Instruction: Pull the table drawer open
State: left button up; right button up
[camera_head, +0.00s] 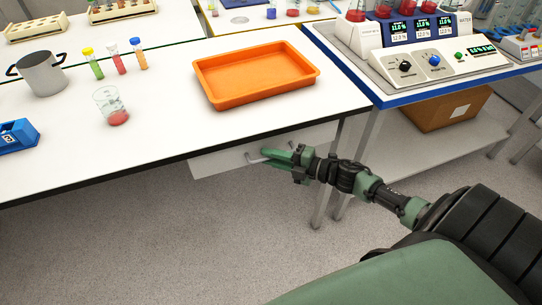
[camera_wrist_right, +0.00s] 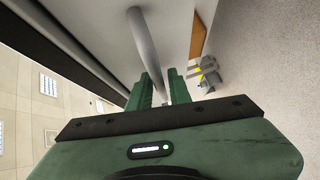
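The drawer (camera_head: 222,162) is a white front under the edge of the white table (camera_head: 180,124). It looks shut or nearly so. A pale grey bar handle (camera_head: 254,157) is on its front. My right gripper (camera_head: 273,157) is at this handle, its green fingers pointing left along the drawer front. In the right wrist view the handle (camera_wrist_right: 142,35) runs down toward the narrow gap between the two fingers (camera_wrist_right: 160,83). I cannot tell whether the fingers press on it. My left gripper is not in view.
On the table stand an orange tray (camera_head: 255,74), a glass with red liquid (camera_head: 111,105), several small tubes (camera_head: 115,58), a metal pot (camera_head: 42,74) and a blue holder (camera_head: 16,136). A blue-edged instrument bench (camera_head: 385,99) is at right. The floor before the drawer (camera_head: 200,235) is clear.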

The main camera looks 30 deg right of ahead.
grip_shut()
dwell(1.4)
